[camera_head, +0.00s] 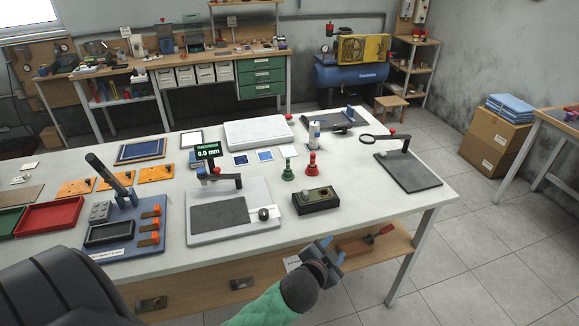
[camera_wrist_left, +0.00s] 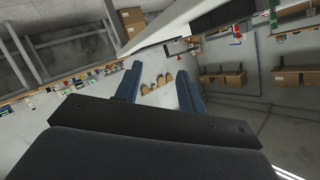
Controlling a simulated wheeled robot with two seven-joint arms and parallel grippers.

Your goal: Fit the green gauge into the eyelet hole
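The green gauge (camera_head: 287,171) stands upright on the white table, left of a similar red gauge (camera_head: 312,164). A dark green block (camera_head: 318,201) with a pale round piece on top lies just in front of them. I cannot make out which part is the eyelet hole. My left gripper (camera_head: 332,250) is past the table's front edge, nearer to me than the block and apart from it. In the left wrist view its two blue fingers (camera_wrist_left: 159,82) are spread with nothing between them. My right gripper is not in view.
A thickness gauge stand (camera_head: 233,226) with a display occupies the table's middle. A blue tool board (camera_head: 126,236) and red tray (camera_head: 50,215) are at left. A magnifier stand (camera_head: 411,173) is at right. Bare tabletop lies right of the green block.

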